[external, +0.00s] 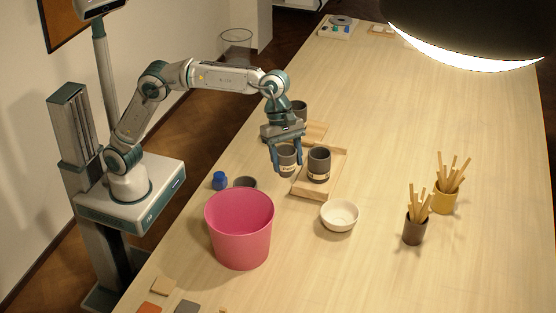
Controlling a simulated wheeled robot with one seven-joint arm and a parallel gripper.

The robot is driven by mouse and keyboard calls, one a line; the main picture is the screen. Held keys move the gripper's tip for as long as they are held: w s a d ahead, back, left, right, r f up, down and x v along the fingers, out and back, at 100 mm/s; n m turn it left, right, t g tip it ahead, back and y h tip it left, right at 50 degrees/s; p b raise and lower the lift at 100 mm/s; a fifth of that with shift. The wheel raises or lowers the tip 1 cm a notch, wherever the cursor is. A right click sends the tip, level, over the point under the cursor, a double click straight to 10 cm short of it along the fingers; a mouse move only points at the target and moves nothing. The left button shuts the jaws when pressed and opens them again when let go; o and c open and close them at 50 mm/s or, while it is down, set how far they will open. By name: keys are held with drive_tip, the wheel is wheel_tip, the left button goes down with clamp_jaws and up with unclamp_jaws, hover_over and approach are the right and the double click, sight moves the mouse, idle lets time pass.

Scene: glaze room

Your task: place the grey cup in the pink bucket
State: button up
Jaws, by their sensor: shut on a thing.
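The pink bucket (241,235) stands upright on the table, its mouth facing up. My gripper (287,158) points down behind and right of the bucket, its blue fingers shut on a grey cup (288,163) with a pale label. The cup is upright at the left edge of a wooden tray; I cannot tell whether it touches anything below. A similar labelled grey cup (319,165) stands on the tray to the right. Another grey cup (299,107) is partly hidden behind my gripper. The inside floor of the bucket is hidden.
The wooden tray (329,184) lies under the cups. A small dark vessel (245,182) and a blue bottle (219,181) stand behind the bucket. A white bowl (339,216) is right of it. A dark lamp (470,25) hangs above.

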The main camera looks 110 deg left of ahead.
drive_tip(key=s+d+p, duration=0.1)
drive_tip(key=s+d, duration=0.8)
drive_tip(key=d, duration=0.4)
drive_tip(key=shift+w+f, duration=0.1)
drive_tip(key=shift+f, duration=10.5)
drive_tip(key=shift+f, duration=0.1)
drive_tip(key=o, duration=1)
drive_tip(key=shift+o, duration=0.2)
drive_tip(key=v, duration=1.2)
